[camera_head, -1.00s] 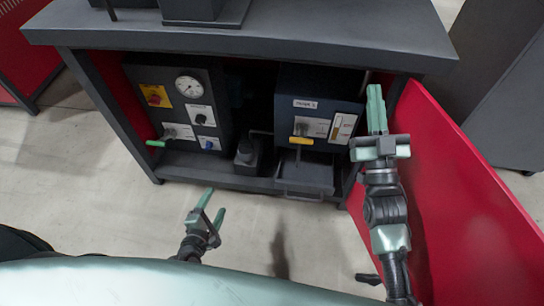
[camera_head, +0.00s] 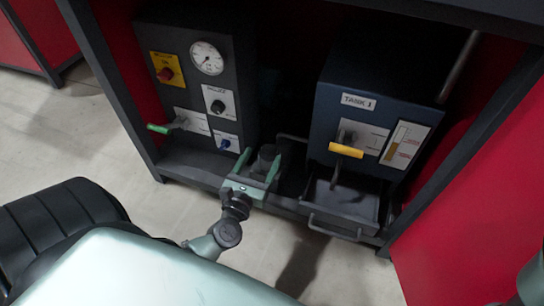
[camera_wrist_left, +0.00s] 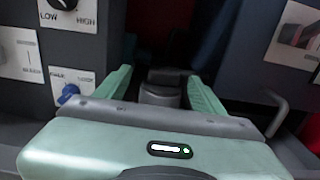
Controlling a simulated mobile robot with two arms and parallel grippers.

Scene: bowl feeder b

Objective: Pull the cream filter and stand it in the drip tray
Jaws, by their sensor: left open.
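My left gripper (camera_head: 262,165) is open, low in the cabinet between the two units. Its jaws are on either side of a dark grey block with a round neck (camera_head: 266,160). The block also shows between the jaws in the left wrist view (camera_wrist_left: 160,94); I cannot tell whether they touch it. No cream-coloured filter can be made out. A dark open tray (camera_head: 343,199) with a bar handle in front sits beneath the blue tank unit (camera_head: 330,118); it looks like the drip tray. My right gripper is out of view.
A yellow lever (camera_head: 346,150) projects from the tank unit above the tray. The grey control unit (camera_head: 195,70) on the left has a green lever (camera_head: 158,129) and a gauge. A red door (camera_head: 470,215) stands open at the right.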

